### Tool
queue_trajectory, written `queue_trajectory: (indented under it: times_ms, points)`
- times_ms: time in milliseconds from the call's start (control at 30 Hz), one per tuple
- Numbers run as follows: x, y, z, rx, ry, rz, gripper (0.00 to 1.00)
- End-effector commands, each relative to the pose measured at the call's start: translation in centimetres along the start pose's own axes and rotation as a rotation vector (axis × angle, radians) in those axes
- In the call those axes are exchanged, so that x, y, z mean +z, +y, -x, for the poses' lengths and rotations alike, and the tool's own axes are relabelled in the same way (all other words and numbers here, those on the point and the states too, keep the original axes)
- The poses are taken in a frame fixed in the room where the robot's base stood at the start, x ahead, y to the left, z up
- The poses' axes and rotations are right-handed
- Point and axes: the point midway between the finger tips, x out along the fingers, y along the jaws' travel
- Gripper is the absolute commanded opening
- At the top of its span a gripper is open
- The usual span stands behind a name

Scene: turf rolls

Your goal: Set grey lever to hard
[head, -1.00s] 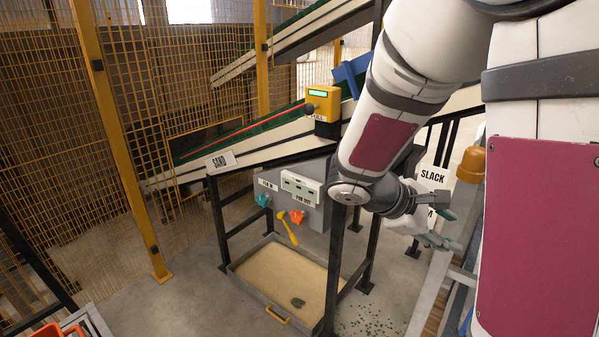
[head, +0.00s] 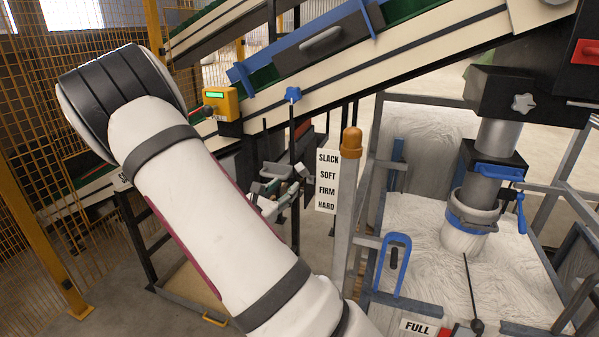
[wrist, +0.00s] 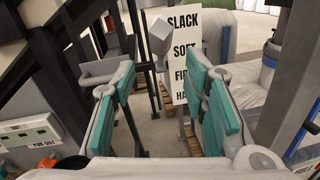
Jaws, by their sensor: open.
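The label plate (head: 327,181) reads SLACK, SOFT, FIRM, HARD from top to bottom. It also shows in the wrist view (wrist: 184,52), partly covered by a finger. A grey block on a thin stalk, which looks like the grey lever (wrist: 158,37), stands just left of the plate, level with SLACK to SOFT. My gripper (wrist: 161,75) is open, with teal pads on both fingers. The lever shows beyond and between the fingertips, with nothing held. In the head view my gripper (head: 277,187) is left of the plate; the lever is hard to make out there.
A grey post with an orange cap (head: 351,141) stands right of the plate. The conveyor (head: 330,75) slopes above my gripper. Dark frame legs stand close to its left.

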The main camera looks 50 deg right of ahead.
Motion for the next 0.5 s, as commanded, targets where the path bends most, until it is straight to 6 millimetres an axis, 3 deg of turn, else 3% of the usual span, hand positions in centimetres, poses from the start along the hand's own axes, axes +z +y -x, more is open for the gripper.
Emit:
queue_trajectory:
  times_ms: [300, 500]
  points:
    - [0.1, -0.2, -6.3, -0.004, -0.002, -0.001, 0.41]
    - [0.1, -0.1, -9.6, -0.003, 0.0, -0.001, 0.41]
